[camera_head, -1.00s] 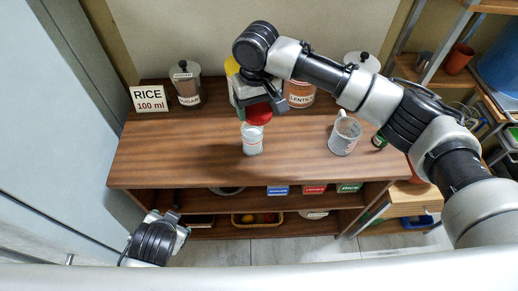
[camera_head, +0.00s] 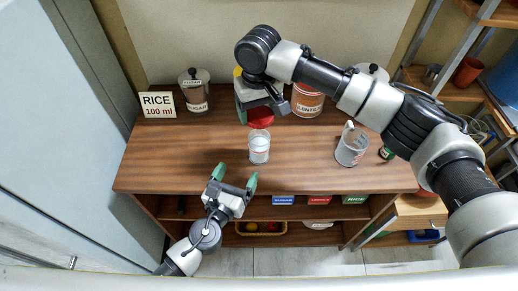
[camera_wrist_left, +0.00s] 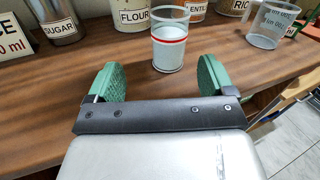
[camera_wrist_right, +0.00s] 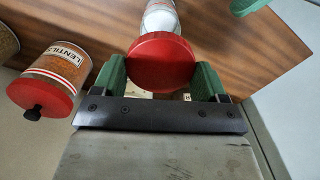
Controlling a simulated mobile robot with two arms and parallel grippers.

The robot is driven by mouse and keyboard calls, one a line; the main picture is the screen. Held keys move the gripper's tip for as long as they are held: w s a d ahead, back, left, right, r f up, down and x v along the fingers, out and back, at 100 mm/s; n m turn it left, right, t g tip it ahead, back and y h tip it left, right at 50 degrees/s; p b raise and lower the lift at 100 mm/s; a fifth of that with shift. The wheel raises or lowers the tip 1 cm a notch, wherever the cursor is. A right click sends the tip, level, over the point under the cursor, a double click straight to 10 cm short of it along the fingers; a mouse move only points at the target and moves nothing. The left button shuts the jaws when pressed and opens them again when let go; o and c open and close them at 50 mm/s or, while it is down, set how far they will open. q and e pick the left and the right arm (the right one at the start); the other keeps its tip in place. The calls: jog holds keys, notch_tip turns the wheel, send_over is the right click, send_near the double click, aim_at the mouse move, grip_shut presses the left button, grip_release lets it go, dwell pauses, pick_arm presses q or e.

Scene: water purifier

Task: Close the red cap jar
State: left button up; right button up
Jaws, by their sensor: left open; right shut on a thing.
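The clear jar with a red line and pale contents (camera_head: 259,148) stands upright on the wooden counter; it also shows in the left wrist view (camera_wrist_left: 170,45). The red cap (camera_head: 260,118) is in my right gripper (camera_head: 268,112), just behind and above the jar's mouth. In the right wrist view the red cap (camera_wrist_right: 161,62) sits between the green fingers, partly covering the jar (camera_wrist_right: 161,18). My left gripper (camera_head: 234,178) is open and empty at the counter's front edge. Its green fingers (camera_wrist_left: 160,82) point toward the jar, with a gap between.
A measuring cup (camera_head: 352,147) stands right of the jar. The sugar jar (camera_head: 195,92), rice sign (camera_head: 158,105) and lentils jar (camera_head: 307,100) line the back. The flour jar (camera_wrist_left: 133,16) is behind. The counter (camera_head: 190,158) left of the jar is clear.

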aim_at(263, 137)
pick_arm(q)
jog(key=shift+s+d+f+m+h, duration=0.15)
jog(key=shift+d+m+h, duration=0.35)
jog(key=shift+m, duration=0.4)
jog(key=x, duration=1.2)
jog(key=shift+f, duration=0.2)
jog(key=c, duration=1.4)
jog(key=shift+o, duration=0.2)
pick_arm(e)
jog(key=shift+f, duration=2.45)
